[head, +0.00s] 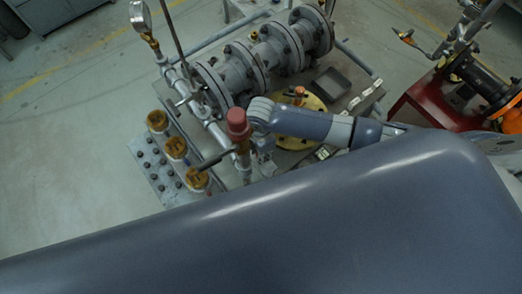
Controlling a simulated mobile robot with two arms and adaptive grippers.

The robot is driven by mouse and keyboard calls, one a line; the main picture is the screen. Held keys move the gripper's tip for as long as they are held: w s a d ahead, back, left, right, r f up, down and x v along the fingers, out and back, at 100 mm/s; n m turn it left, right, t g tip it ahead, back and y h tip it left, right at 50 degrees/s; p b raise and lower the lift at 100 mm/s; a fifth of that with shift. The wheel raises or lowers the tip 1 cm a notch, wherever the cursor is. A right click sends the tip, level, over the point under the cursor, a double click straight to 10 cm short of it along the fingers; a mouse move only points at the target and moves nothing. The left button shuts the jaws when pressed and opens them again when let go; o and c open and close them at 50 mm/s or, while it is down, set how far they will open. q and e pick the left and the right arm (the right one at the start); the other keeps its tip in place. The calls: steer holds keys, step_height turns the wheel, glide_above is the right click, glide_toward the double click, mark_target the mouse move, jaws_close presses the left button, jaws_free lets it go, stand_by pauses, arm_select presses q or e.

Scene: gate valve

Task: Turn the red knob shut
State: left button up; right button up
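The red knob (238,121) is a reddish, cap-like piece on top of an upright stem, left of centre in the head view. An arm of mine comes in from the right, and its grey wrist ends right beside the knob and stem. My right gripper (262,152) is small and partly hidden below that wrist. I cannot tell whether its fingers are open or touch the stem. A dark bar (213,160) sticks out left of the stem, below the knob. My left gripper is not in view.
Grey flanged pipework (262,60) stands behind the knob, with a pressure gauge (140,16) at upper left. Several brass-coloured fittings (174,147) stand left of the knob. A yellow disc (300,122) lies behind my arm. A large blue-grey body hides the foreground. Left floor is clear.

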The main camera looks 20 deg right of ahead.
steer(key=o, duration=1.1)
step_height(320, 180, up, 12)
steer(key=shift+r, duration=0.1)
